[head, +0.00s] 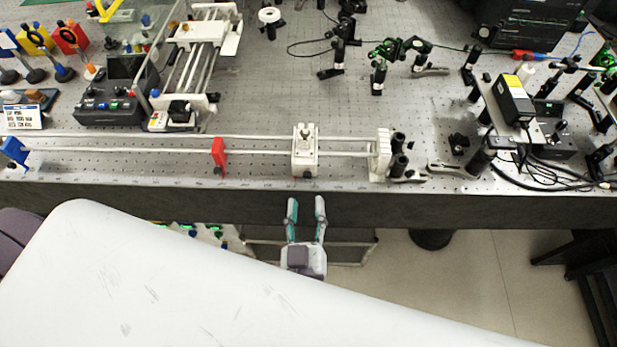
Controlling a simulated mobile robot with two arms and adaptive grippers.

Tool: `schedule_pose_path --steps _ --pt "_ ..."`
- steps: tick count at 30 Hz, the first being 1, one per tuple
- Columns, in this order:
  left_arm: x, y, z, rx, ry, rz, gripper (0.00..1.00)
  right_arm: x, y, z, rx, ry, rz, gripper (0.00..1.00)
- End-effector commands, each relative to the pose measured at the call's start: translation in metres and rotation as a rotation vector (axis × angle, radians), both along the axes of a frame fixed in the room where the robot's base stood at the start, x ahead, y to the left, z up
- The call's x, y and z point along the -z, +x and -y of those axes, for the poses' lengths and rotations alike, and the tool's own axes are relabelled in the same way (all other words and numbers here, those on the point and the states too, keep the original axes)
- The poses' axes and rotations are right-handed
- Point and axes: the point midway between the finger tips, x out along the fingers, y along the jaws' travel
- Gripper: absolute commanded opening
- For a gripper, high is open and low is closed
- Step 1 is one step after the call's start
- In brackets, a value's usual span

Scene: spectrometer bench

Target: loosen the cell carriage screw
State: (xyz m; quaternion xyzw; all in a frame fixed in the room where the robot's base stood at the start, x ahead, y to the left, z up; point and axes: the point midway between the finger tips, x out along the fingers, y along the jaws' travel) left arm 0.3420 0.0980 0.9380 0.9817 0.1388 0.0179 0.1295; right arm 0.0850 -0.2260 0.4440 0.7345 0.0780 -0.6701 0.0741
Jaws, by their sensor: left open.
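The cell carriage (304,158) is a white block riding on the pale horizontal rails near the bench's front edge, at the middle of the head view. A small knob-like part shows on its top, but I cannot tell which detail is the screw. My left gripper (306,201) has teal-lined fingers spread apart and pointing toward the bench. It is empty, just in front of the bench edge and below the carriage in the picture, apart from it. My right gripper is not in view.
On the same rails stand a red plate (219,154), a blue end piece (15,151) and a white end block (381,155) with dark posts. A control box (108,106) stands at left. Cables and optics crowd the right. The bench front strip (270,184) is clear.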

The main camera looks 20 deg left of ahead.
Motion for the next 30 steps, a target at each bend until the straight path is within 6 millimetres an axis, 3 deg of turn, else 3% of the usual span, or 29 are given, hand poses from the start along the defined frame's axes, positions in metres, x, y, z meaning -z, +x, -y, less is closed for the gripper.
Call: schedule_pose_path --steps 3,9,22,30 --pt "-0.003 0.024 -0.007 0.000 0.003 0.003 0.42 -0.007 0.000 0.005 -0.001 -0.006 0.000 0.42" --pt "-0.001 0.050 -0.014 0.001 0.004 0.002 0.42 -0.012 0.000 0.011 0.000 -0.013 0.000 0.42" --pt "0.001 0.058 -0.017 0.001 0.002 0.000 0.42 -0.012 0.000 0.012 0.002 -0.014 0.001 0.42" --pt "0.000 0.058 -0.017 0.001 0.001 0.000 0.00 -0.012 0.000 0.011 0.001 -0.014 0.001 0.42"
